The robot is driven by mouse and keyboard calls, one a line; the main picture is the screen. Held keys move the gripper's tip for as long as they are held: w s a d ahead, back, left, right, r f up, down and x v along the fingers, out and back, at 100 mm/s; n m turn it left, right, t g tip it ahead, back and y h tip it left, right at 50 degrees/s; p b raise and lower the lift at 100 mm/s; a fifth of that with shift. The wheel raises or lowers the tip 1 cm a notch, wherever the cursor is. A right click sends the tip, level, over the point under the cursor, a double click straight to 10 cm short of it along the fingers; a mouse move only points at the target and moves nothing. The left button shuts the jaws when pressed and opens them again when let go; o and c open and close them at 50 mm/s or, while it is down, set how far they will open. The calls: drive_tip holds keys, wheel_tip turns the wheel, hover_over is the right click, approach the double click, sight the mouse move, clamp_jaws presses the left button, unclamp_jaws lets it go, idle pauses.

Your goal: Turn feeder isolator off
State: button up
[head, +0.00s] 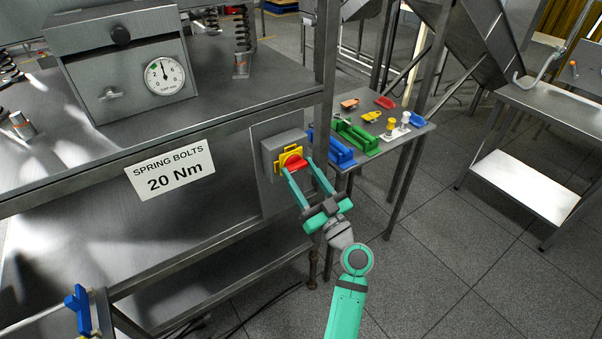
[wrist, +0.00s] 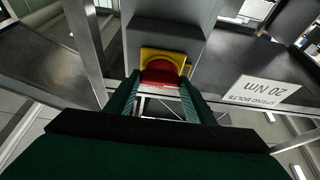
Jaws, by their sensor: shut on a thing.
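The feeder isolator is a grey box (head: 270,147) on a panel at the bench's front right corner. It carries a yellow plate (head: 288,152) and a red rotary handle (head: 297,163). In the wrist view the red handle (wrist: 160,73) sits on the yellow plate (wrist: 164,55), straight ahead. My gripper (head: 308,178) is at the handle, its two green fingers on either side of it. In the wrist view my gripper (wrist: 160,88) is shut on the red handle. The handle's lower part is partly hidden between the fingers.
A steel bench (head: 215,85) with a dial gauge (head: 165,76) and a "SPRING BOLTS 20 Nm" label (head: 170,170) lies to the left. A side table (head: 403,131) behind holds blue, green and yellow parts. The floor (head: 440,240) at the right is clear.

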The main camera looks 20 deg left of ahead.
drive_tip(key=shift+f, duration=0.15)
drive_tip(key=o, duration=1.1)
drive_tip(key=shift+c, duration=0.2)
drive_tip(key=v, duration=1)
drive_tip(key=shift+s+d, duration=0.2)
drive_tip(key=shift+d, duration=0.1)
